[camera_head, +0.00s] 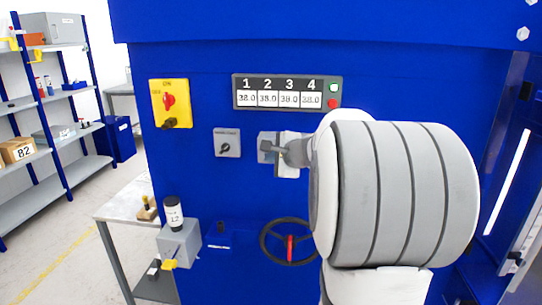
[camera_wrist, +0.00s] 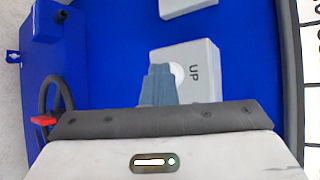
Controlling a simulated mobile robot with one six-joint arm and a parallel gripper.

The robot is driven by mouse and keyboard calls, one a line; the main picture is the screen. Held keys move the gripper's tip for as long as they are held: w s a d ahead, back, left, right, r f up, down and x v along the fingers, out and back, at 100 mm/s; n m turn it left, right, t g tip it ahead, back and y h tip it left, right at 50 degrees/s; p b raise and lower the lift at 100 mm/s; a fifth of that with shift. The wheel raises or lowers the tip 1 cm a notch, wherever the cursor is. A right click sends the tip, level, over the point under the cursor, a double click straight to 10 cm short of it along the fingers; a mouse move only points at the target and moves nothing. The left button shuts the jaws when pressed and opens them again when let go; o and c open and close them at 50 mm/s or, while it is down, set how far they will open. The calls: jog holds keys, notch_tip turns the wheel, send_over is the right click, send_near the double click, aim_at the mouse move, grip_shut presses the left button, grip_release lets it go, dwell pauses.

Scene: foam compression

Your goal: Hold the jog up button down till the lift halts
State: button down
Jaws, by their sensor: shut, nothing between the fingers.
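The jog up button is a pale round button (camera_wrist: 180,72) on a grey box marked UP (camera_wrist: 203,70) in the wrist view. My gripper, also in the wrist view (camera_wrist: 161,68), is shut and empty. Its fingertips are at the button and cover part of it. I cannot tell whether the button is pressed in. The display (camera_head: 278,98) reads 38.0 under each of 1, 2, 3 and 4. A green lamp (camera_head: 333,88) and a red one (camera_head: 333,103) sit beside it.
A side table (camera_head: 122,205) and shelves (camera_head: 35,205) stand at left. The floor between them is clear.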

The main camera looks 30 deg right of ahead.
jog(key=shift+s+a, duration=0.1)
dwell(0.3)
jog(key=shift+s+a+b, duration=0.4)
jog(key=shift+s, duration=0.15)
jog(key=s+a, duration=0.1)
jog(key=s+a+b, duration=0.1)
jog(key=s, duration=0.2)
jog(key=shift+s+a, duration=0.1)
jog(key=shift+a, duration=0.3)
dwell(0.3)
